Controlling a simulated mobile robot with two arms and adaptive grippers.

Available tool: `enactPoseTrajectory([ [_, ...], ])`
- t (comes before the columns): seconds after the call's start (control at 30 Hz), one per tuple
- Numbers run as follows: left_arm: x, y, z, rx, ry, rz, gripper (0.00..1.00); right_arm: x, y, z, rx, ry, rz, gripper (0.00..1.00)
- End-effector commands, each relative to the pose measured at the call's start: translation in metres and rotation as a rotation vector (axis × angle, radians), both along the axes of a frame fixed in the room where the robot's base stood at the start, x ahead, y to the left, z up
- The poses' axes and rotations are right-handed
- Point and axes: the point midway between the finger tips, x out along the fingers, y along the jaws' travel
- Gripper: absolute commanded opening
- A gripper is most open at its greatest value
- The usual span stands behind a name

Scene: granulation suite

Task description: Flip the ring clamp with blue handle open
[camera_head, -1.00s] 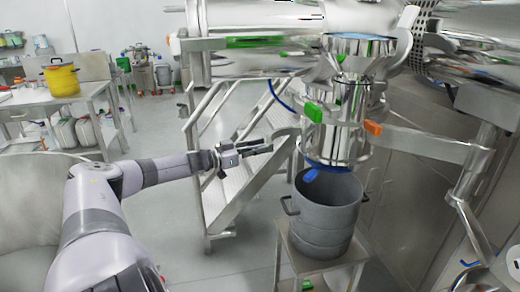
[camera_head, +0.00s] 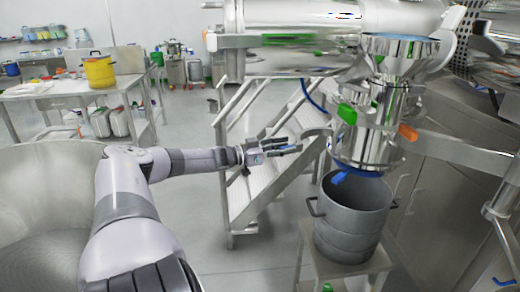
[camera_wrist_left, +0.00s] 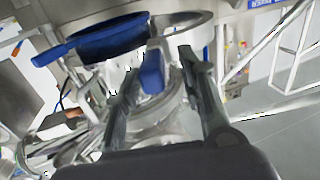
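A blue handle (camera_head: 340,177) sticks out at the bottom of the shiny metal cylinder (camera_head: 372,125), just above a grey pot. In the left wrist view a blue block-shaped handle (camera_wrist_left: 152,73) on a metal part lies beyond and between the fingertips. I cannot tell whether it touches them; the ring clamp is mostly hidden there. My left gripper (camera_head: 290,138) is to the left of the cylinder and a little above the blue handle. Its fingers are spread and hold nothing; they also show in the left wrist view (camera_wrist_left: 155,75). My right gripper is not in view.
The grey pot (camera_head: 350,225) stands on a metal stand under the cylinder. A green handle (camera_head: 347,114) and an orange handle (camera_head: 408,132) stick out higher up. In the left wrist view a blue round part (camera_wrist_left: 105,42) is at upper left. Metal stairs (camera_head: 258,180) stand behind the arm.

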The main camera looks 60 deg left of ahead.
Motion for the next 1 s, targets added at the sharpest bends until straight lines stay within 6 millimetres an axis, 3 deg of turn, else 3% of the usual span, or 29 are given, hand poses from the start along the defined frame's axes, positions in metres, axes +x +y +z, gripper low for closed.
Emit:
enactPoseTrajectory([
  [0.57,-0.042,0.007,0.0,0.004,0.002,-0.001,0.37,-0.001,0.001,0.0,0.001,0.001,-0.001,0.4],
  [1.0,-0.09,0.018,0.001,0.003,-0.002,0.003,0.37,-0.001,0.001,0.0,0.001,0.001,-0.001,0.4],
])
